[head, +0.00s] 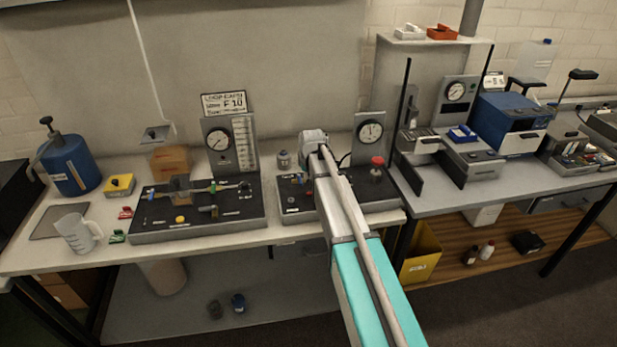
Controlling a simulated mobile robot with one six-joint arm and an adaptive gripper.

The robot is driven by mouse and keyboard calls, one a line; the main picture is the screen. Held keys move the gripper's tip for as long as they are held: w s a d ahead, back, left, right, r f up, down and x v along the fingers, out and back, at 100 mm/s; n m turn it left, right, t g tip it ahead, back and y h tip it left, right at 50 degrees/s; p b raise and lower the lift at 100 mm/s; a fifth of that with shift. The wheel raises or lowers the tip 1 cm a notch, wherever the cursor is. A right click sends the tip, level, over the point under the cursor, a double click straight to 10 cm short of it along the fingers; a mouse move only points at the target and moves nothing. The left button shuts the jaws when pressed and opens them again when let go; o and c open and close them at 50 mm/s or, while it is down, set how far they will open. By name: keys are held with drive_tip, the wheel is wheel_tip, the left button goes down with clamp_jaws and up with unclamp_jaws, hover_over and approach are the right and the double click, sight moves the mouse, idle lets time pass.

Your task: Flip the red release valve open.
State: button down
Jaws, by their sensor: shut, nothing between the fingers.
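The left rig (195,232) is a dark base with a clear block-like part, a thin rod, small coloured fittings and a yellow button (180,219). The right rig (388,203) is another dark base; a red knob (377,161) stands upright on its right side. I cannot tell which red part is the release valve or how it is set. My grey and teal arm reaches up from the bottom over the right rig. Its rounded wrist end is left of the red knob and apart from it. My gripper's fingers are hidden behind the arm, as is part of the rig.
A gauge panel (217,146) and a smaller gauge (371,131) stand behind the rigs. A blue jug (70,166), a clear beaker (75,233) and small red and green pieces are at left. A second bench at right holds a blue instrument (511,124).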

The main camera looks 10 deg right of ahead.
sight(307, 186)
drive_tip(key=shift+b+x, duration=1.5)
drive_tip(key=shift+x, duration=0.4)
drive_tip(key=shift+s+r, duration=0.1)
drive_tip(key=shift+s, duration=0.95)
drive_tip(key=shift+s+r, duration=0.15)
drive_tip(key=shift+s, duration=0.9)
